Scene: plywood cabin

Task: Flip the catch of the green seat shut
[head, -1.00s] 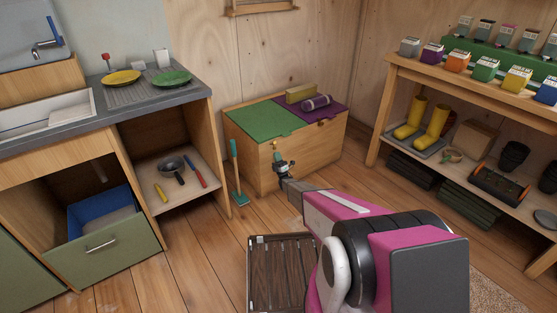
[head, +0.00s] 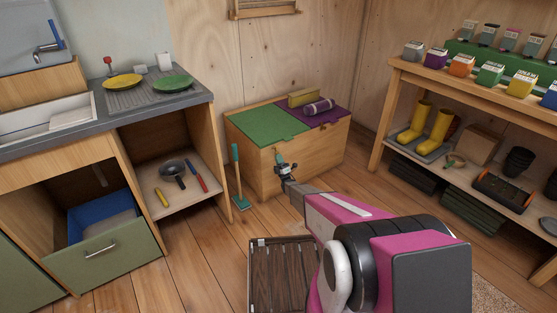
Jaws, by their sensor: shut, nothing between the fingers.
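The green seat (head: 268,126) is the left lid of a wooden bench box by the back wall, and it lies closed. Its catch is on the front face below the lid edge, around my gripper, and is too small and partly hidden to tell its position. My gripper (head: 280,161) is shut and empty at the box's front face, just below the green lid's front edge. I cannot tell whether it touches the catch.
A purple seat (head: 325,118) with a rolled purple item (head: 319,107) and a yellowish block (head: 302,98) is on the right half. A teal-handled tool (head: 238,180) leans left of the box. A dark slatted crate (head: 283,275) stands in front. A shelf rack (head: 388,95) stands right.

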